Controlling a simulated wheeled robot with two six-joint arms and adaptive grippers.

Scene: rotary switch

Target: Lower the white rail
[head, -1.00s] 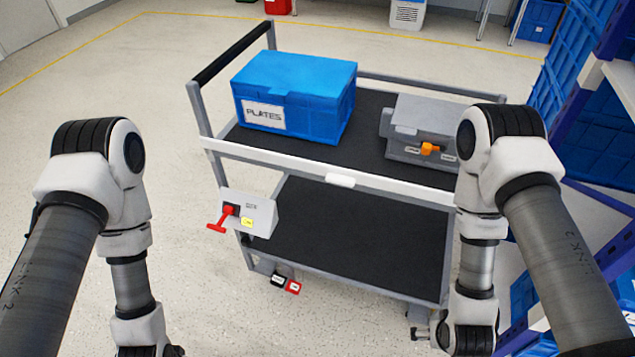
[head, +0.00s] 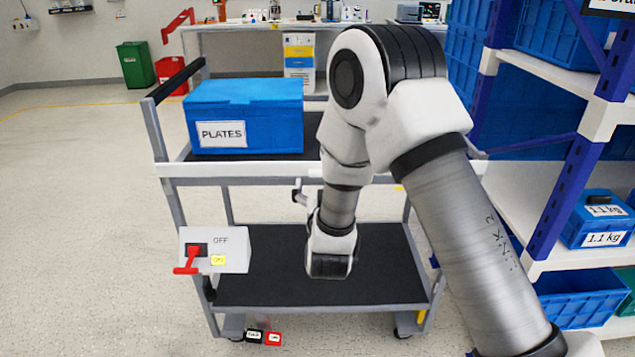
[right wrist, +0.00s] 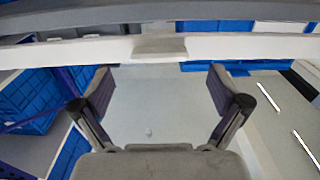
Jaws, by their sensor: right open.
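The white rail (head: 240,169) runs level along the front edge of the trolley's upper shelf, partly hidden by my right arm. In the right wrist view the rail (right wrist: 75,50) crosses the top, with a pale grip tab (right wrist: 160,47) at its middle. My right gripper (right wrist: 160,82) is open and empty, its two fingers spread below the rail and on either side of the tab. They look apart from the rail. In the head view my arm hides most of this gripper. My left gripper is out of view.
A blue PLATES box (head: 245,115) stands on the upper shelf. A switch box (head: 225,250) with a red handle (head: 187,262) and an OFF label is at the trolley's left front. The lower shelf (head: 270,285) is bare. Blue racking (head: 565,175) stands close on the right.

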